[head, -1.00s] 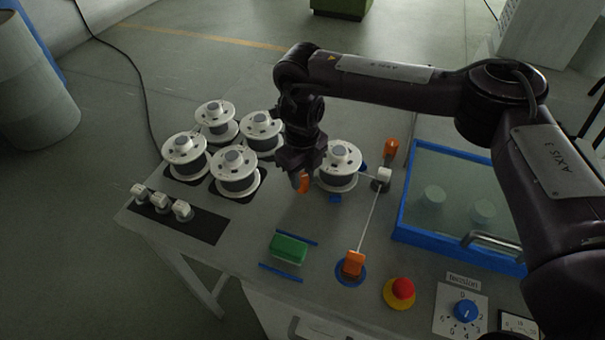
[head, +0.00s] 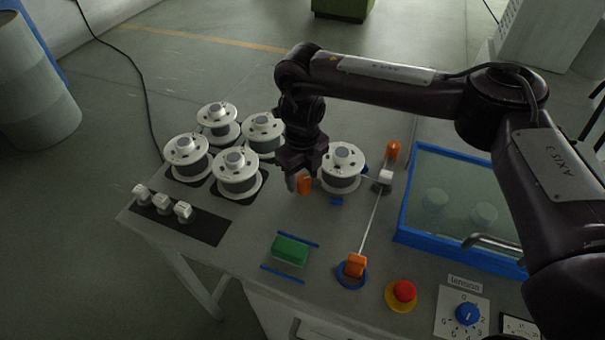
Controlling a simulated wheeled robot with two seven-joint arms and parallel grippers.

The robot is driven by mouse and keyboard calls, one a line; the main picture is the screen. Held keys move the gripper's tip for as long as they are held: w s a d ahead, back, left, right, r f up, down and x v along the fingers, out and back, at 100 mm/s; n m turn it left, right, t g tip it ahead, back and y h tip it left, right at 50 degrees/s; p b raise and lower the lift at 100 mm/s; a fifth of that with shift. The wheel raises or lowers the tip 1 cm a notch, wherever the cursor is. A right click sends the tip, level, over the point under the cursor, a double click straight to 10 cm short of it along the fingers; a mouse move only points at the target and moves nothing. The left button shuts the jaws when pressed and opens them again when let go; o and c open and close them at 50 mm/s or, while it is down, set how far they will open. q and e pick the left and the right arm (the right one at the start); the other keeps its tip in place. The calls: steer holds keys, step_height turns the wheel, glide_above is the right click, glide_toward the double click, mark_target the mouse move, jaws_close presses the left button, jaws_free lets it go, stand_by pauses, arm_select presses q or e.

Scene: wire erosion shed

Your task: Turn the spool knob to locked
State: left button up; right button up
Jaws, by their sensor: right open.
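A white spool (head: 342,168) with a grey hub stands on the bench, right of my right gripper. An orange part (head: 305,184), which looks like the spool knob, shows just left of the spool, right at the gripper's fingertips. My right gripper (head: 298,182) points down there, open; a grey finger shows on the orange part's left. The other finger is hard to make out, and I cannot tell whether the jaws touch the orange part. The knob's markings are too small or hidden to read. My left gripper is not in view.
Several spools (head: 238,174) stand at left, behind white clips (head: 162,203) on a dark strip. A green block (head: 290,250), orange wire guide (head: 355,266), red stop button (head: 403,291) and blue tension dial (head: 467,314) lie nearer. A blue-framed tank (head: 400,212) stands at right.

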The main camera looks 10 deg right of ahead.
steer(key=shift+s+d+f, duration=0.1)
steer(key=shift+d+f, duration=0.05)
stand_by(0.4)
